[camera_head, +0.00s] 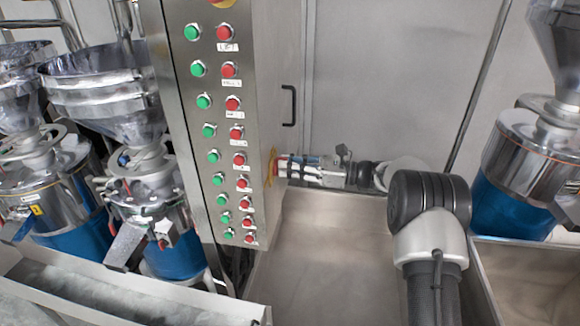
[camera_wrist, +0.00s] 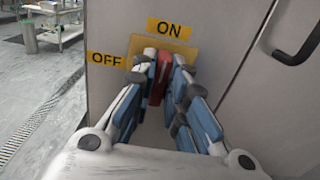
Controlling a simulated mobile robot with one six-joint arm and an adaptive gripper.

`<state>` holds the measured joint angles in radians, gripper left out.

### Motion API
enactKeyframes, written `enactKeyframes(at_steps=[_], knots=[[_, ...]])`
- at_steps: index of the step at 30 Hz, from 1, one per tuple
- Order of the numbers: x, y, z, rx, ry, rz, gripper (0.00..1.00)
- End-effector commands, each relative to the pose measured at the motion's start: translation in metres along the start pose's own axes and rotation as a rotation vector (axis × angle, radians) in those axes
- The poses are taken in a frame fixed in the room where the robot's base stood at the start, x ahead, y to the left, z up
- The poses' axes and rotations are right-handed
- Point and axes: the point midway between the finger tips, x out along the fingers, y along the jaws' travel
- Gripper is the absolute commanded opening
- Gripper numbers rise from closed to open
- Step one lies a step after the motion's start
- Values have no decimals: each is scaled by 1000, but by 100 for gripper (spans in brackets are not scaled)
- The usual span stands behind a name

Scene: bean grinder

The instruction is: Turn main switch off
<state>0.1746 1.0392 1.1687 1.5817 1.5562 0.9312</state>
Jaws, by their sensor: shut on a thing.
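The main switch has a red handle (camera_wrist: 160,78) on a yellow plate (camera_wrist: 190,51) on the side of the steel cabinet. An ON label (camera_wrist: 169,29) is above it and an OFF label (camera_wrist: 106,59) is to its left. The handle stands nearly upright below ON. My gripper (camera_wrist: 164,62) is shut on the handle, with a blue-and-grey finger on each side; the fingers hide part of it. In the head view, my gripper (camera_head: 290,166) meets the cabinet's right side at the yellow plate (camera_head: 272,166).
The cabinet front carries green buttons (camera_head: 204,102) and red buttons (camera_head: 233,103) in two columns. A black door handle (camera_head: 289,105) is to the right of the cabinet's front. Grinders with blue bases stand left (camera_head: 172,258) and right (camera_head: 505,208). Steel bins (camera_head: 330,250) lie below my arm.

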Motion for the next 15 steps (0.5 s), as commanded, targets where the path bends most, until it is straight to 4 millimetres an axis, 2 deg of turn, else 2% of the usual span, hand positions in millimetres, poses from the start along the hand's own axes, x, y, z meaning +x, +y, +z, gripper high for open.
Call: enactKeyframes(at_steps=[8,15], knots=[[0,1,-2,-76,0,0,0],[0,3,-4,-251,0,0,0]])
